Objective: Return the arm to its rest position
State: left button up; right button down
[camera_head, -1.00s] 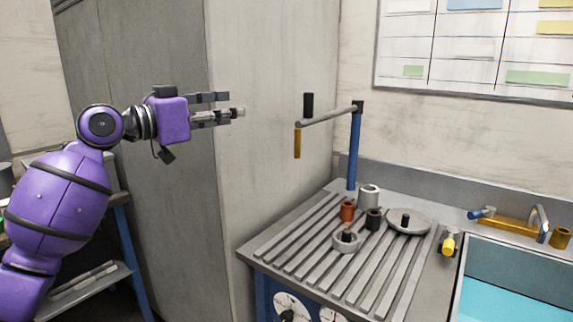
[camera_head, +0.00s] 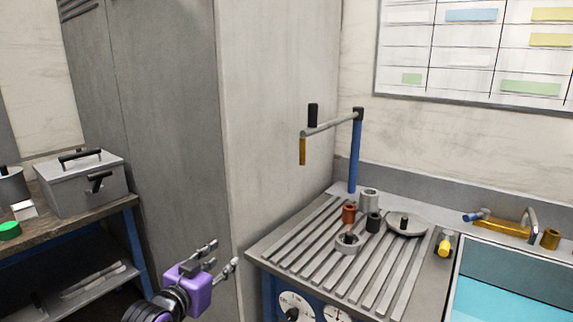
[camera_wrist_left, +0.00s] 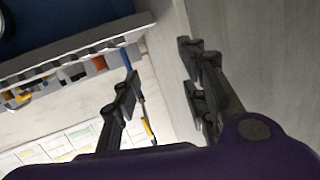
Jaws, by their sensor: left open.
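The swing arm (camera_head: 331,125) is a grey bar on top of a blue post (camera_head: 355,152) at the back of the grooved worktop. A black handle (camera_head: 313,115) stands up at its free end and a yellow-brown cylinder (camera_head: 302,151) hangs below. The bar points left, out from the post. My left gripper (camera_head: 225,256) is open and empty, low in front of the grey cabinet, left of the worktop and well below the arm. In the left wrist view its fingers (camera_wrist_left: 160,100) are apart, with the blue post (camera_wrist_left: 127,60) beyond them. My right gripper is not in view.
The grooved worktop (camera_head: 290,262) carries an orange-brown cylinder (camera_head: 349,213), a grey ring (camera_head: 347,243) and a round plate (camera_head: 407,224). A sink (camera_head: 510,270) lies right. A tall grey cabinet (camera_head: 170,140) and a bench with a metal box (camera_head: 85,185) are left.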

pick_arm(q)
jog(key=s+a+f+n+g+y+p, duration=0.2)
jog(key=s+f+y, duration=0.1)
jog(key=s+f, duration=1.55)
jog(key=s+f+n+g+p, duration=0.1)
jog(key=s+f, duration=0.2)
jog(key=s, duration=0.7)
jog(key=s+f+g+y+p, duration=0.1)
jog(key=s+f+g, duration=0.1)
jog(key=s, duration=0.8)
jog(key=s+a+f+n+g+y+p, duration=0.1)
jog(key=s+f, duration=0.3)
jog(key=s, duration=0.6)
jog(key=shift+s+f+n, duration=0.15)
jog(key=shift+n, duration=0.15)
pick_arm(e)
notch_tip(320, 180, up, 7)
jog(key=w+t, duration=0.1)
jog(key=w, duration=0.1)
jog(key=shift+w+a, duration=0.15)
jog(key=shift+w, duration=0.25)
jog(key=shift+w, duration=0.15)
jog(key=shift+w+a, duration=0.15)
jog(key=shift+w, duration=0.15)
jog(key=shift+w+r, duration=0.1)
